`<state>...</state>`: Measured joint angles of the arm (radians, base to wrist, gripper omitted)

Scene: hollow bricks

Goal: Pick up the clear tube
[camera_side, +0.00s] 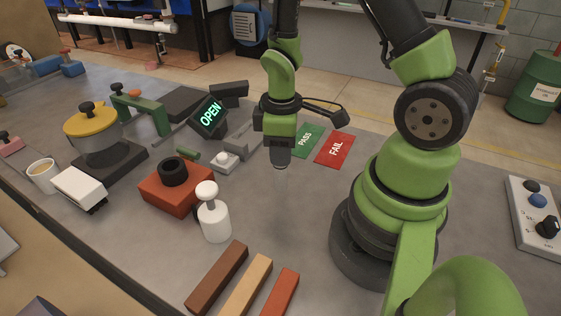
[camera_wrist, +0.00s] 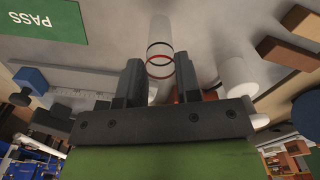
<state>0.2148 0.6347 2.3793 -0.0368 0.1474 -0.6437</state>
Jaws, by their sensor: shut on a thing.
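The clear tube (camera_wrist: 160,40) shows in the wrist view between my two fingers, with a red ring and dark rings around it. It extends past the fingertips towards the top of the picture. My gripper (camera_wrist: 160,78) is shut on it, a finger on each side. In the side view my gripper (camera_side: 280,163) points down over the grey table, left of the PASS card. The tube is too faint there to make out clearly, and I cannot tell whether its lower end touches the table.
The green PASS card (camera_side: 306,141) and red FAIL card (camera_side: 335,149) lie to the right. An orange block with a black ring (camera_side: 168,192), a white bottle (camera_side: 214,219) and a lit OPEN sign (camera_side: 211,115) stand left. Long bricks (camera_side: 246,285) lie in front. The table below my gripper looks clear.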

